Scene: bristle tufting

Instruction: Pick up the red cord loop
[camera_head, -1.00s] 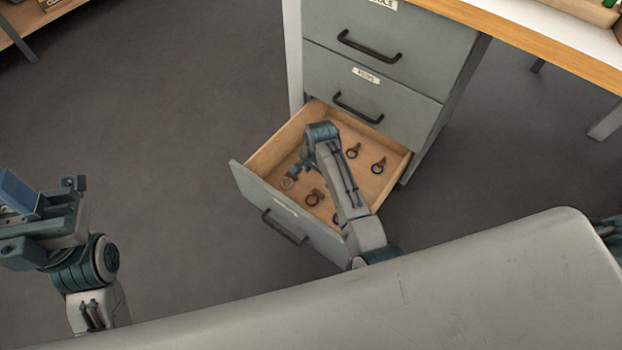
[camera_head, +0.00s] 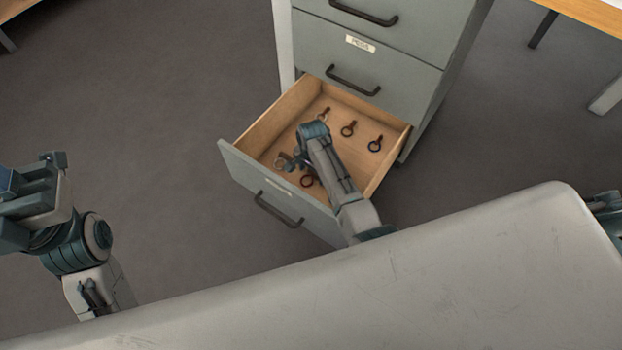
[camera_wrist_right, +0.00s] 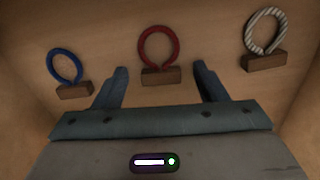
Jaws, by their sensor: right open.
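The red cord loop (camera_wrist_right: 175,46) stands out in the middle of the right wrist view, fixed to a small brown wooden block (camera_wrist_right: 160,76). It lies on the floor of the open drawer (camera_head: 262,139). In the head view, a dark red ring (camera_head: 307,181) beside my right arm appears to be this loop. My right gripper (camera_wrist_right: 160,70) is open and empty, its fingers either side of the block's line, with the loop beyond the fingertips. It also shows inside the drawer in the head view (camera_head: 290,164). My left gripper (camera_head: 30,185) is at the left edge, partly cut off, its jaws unclear.
A blue loop (camera_wrist_right: 65,67) lies left of the red one and a grey-white striped loop (camera_wrist_right: 265,32) lies right, each on a block. Several more loops, such as one near the right wall (camera_head: 375,144), lie deeper in the drawer. The grey cabinet (camera_head: 397,50) rises behind.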

